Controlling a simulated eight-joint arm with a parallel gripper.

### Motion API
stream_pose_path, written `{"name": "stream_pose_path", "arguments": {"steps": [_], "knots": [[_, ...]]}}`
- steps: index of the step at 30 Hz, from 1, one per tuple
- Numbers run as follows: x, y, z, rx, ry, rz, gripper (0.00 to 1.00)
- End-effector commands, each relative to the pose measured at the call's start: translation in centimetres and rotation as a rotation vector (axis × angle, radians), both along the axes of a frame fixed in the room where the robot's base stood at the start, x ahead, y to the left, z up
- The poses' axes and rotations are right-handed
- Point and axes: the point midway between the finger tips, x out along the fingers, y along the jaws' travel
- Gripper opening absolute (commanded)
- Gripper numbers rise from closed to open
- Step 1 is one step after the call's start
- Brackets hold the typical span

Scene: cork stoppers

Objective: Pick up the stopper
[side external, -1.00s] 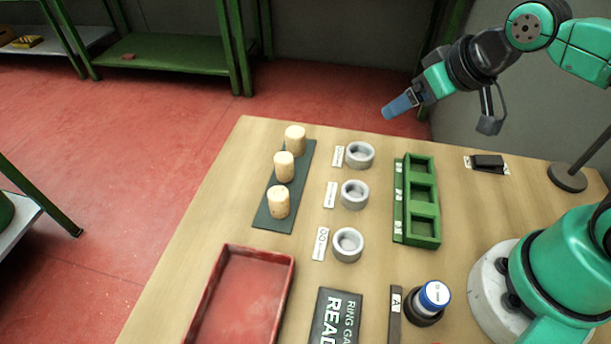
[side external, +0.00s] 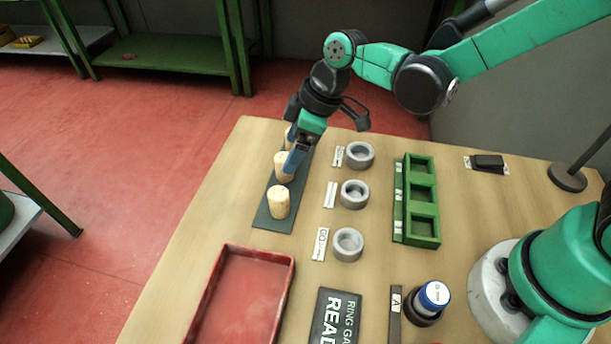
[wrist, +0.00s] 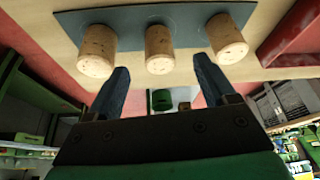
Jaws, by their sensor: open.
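Three cork stoppers stand upright in a row on a dark strip (side external: 262,220). The near stopper (side external: 278,203) is in full view in the side view. The middle stopper (side external: 281,168) is partly hidden by my gripper (side external: 291,164), and the far stopper (side external: 288,136) is mostly hidden. In the wrist view the left (wrist: 97,50), middle (wrist: 159,49) and right (wrist: 227,40) stoppers show beyond my gripper (wrist: 160,78). Its two blue fingers are apart and empty, with the middle stopper lying between their directions. I cannot tell whether a finger touches it.
Three grey ring gauges (side external: 348,243) with labels stand right of the strip. A green tray with compartments (side external: 437,243) is further right. A red tray (side external: 291,268), a black sign (side external: 325,328) and a blue-topped cylinder (side external: 434,294) are near the front.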

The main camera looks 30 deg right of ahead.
Motion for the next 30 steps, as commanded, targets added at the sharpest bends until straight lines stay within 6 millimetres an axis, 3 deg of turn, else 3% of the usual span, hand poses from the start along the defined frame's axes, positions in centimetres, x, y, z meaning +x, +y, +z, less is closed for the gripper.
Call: {"name": "stream_pose_path", "arguments": {"steps": [12,23,25,30], "knots": [[1.0,1.3,-4.0,0.0,-0.001,-0.003,0.77],[1.1,1.5,-4.5,0.0,-0.002,-0.004,0.77],[1.1,1.5,-4.5,0.0,-0.001,-0.004,0.66],[1.1,1.5,-4.5,0.0,-0.002,-0.004,0.17]]}}
